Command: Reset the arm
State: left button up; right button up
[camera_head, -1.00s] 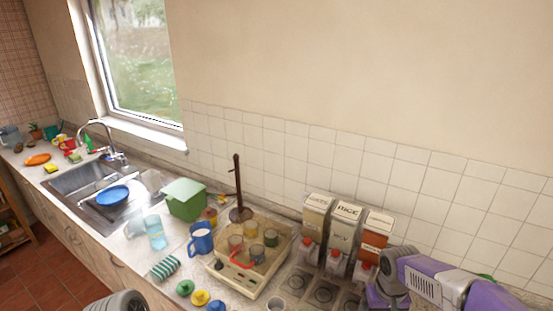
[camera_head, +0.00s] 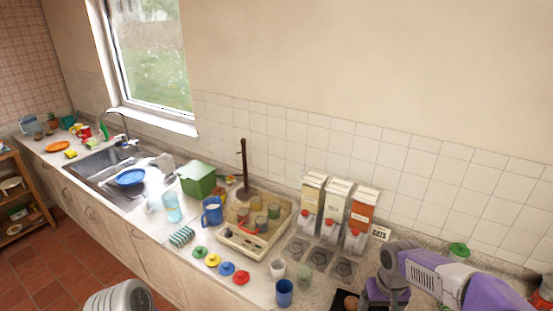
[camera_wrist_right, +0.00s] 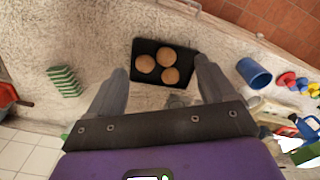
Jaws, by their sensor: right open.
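My right gripper (camera_wrist_right: 160,68) is open in the right wrist view, with its two grey fingers spread apart. A small black tray (camera_wrist_right: 149,45) with round brown biscuits (camera_wrist_right: 165,56) lies on the counter beyond and between the fingertips. I cannot tell the exact gap between fingers and tray. Nothing is held between the fingers. In the head view my purple and grey right arm (camera_head: 430,275) comes in at the lower right, and its fingers are not clear there. A grey part of mine shows at the lower left edge; my left gripper does not show.
The counter holds a blue cup (camera_head: 284,292), coloured knobbed pieces (camera_head: 227,268), a beige tray with glasses (camera_head: 229,240), dispensers (camera_head: 335,203), a green box (camera_head: 197,180) and a sink (camera_head: 105,168). A green-striped block (camera_wrist_right: 64,81) lies left of the right gripper. Tiled wall stands behind.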

jog(key=a+f+y+b, duration=0.1)
jog(key=a+f+b, duration=0.3)
jog(key=f, duration=0.8)
pick_arm(q)
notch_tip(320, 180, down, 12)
jog(key=b, duration=0.7)
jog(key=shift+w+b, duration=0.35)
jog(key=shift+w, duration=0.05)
pick_arm(e)
jog(key=s+a+f+y, duration=0.1)
jog(key=s+a+f, duration=0.3)
jog(key=f, duration=0.5)
jog(key=s+a+f+m+y, duration=0.1)
jog(key=s+a+f, duration=0.3)
jog(key=f, duration=0.5)
jog(key=s+a+f+m+y, duration=0.1)
jog(key=s+a+f, duration=0.3)
jog(key=s+f, duration=0.3)
notch_tip(320, 180, down, 2)
jog(key=shift+s+a+f, duration=0.25)
jog(key=shift+s+a, duration=0.05)
jog(key=shift+a, duration=0.05)
